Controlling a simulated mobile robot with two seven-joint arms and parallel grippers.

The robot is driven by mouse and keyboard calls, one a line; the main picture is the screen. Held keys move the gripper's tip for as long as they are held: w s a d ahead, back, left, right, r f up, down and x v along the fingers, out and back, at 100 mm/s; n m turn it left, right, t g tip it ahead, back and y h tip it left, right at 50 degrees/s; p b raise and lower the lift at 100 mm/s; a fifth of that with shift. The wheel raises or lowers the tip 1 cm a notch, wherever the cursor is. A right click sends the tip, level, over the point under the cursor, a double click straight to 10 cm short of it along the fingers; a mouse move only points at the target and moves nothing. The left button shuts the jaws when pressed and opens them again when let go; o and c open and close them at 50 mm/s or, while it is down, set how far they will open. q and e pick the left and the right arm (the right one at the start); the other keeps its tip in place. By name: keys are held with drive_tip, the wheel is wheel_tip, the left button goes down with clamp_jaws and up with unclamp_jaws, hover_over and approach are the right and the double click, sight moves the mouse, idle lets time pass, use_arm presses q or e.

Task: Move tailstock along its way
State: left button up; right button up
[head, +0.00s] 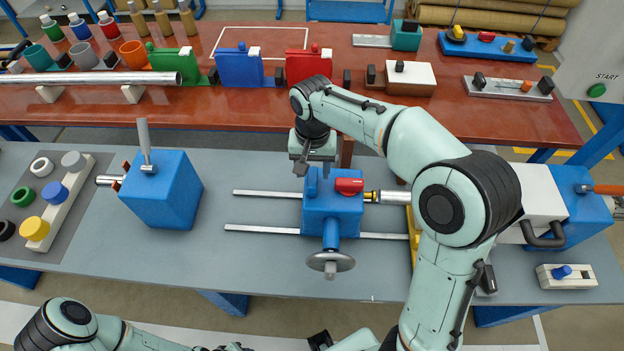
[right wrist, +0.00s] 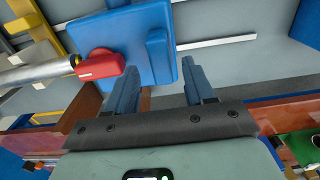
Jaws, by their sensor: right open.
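The tailstock (head: 332,212) is a blue block sitting across two parallel metal rails, the way (head: 262,228). It has a red lever (head: 349,186) on top, a metal handwheel (head: 330,262) at its near side and a spindle (head: 385,197) to the right. My right gripper (head: 315,165) is above the far side of the tailstock, pointing down. In the right wrist view its two fingers (right wrist: 162,92) are apart, with the blue tailstock body (right wrist: 172,45) beyond them; I cannot tell if they touch it. My left arm shows only along the bottom edge, its gripper out of sight.
A blue and white machine end (head: 560,210) stands to the right. A red-brown bench (head: 490,120) with fixtures runs behind.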

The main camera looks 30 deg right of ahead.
sight(312, 177)
wheel_tip(312, 177, down, 5)
drive_tip(key=shift+r, duration=0.1)
idle(0.3)
clamp_jaws()
